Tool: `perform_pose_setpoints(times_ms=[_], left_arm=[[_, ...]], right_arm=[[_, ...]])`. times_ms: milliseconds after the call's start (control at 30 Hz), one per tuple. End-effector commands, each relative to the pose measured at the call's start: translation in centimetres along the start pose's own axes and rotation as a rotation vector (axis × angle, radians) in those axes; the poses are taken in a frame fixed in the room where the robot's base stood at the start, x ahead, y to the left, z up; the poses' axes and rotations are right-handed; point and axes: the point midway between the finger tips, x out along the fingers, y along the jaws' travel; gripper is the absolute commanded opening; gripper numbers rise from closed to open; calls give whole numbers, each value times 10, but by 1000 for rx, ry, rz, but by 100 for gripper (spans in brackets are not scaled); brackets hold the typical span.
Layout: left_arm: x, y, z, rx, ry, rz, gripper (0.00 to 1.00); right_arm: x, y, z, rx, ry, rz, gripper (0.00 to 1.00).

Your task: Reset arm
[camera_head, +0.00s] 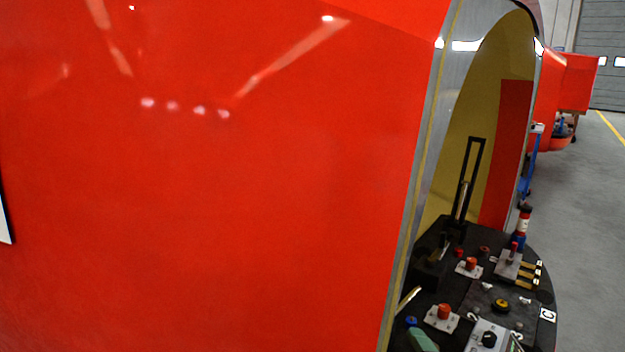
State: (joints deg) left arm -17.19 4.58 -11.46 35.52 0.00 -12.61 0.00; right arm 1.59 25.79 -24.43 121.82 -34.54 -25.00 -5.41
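A large glossy red nosecone panel (220,190) fills the left and middle of the head view, very close to me. Its right side ends in a grey metal edge (412,200) around a tall opening with a yellowish inside. Neither of my grippers nor my arms shows in this view, so their pose is hidden.
Right of the panel stands a dark round table (470,298) with red and yellow knobs, plates and small tools. Another red nosecone (575,82) stands farther back. Grey floor (595,230) lies open at the right, with a grey shutter door (606,45) behind.

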Motion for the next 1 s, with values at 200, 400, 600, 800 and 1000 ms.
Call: perform_pose_setpoints(times_ms=[200, 400, 600, 800, 1000], left_arm=[[0, 0, 0, 0, 0, 0, 43], [0, 0, 0, 0, 0, 0, 43], [0, 0, 0, 0, 0, 0, 43], [-1, 0, 0, 0, 0, 0, 43], [-3, 0, 0, 0, 0, 0, 43]], right_arm=[[-97, -61, 63, 479, -602, -224, 61], [-174, -99, 74, 696, -932, -403, 61], [-236, -119, 67, 830, -1162, -553, 61], [-269, -140, 66, 895, -1299, -654, 61], [-263, -182, 91, 888, -1312, -666, 61]])
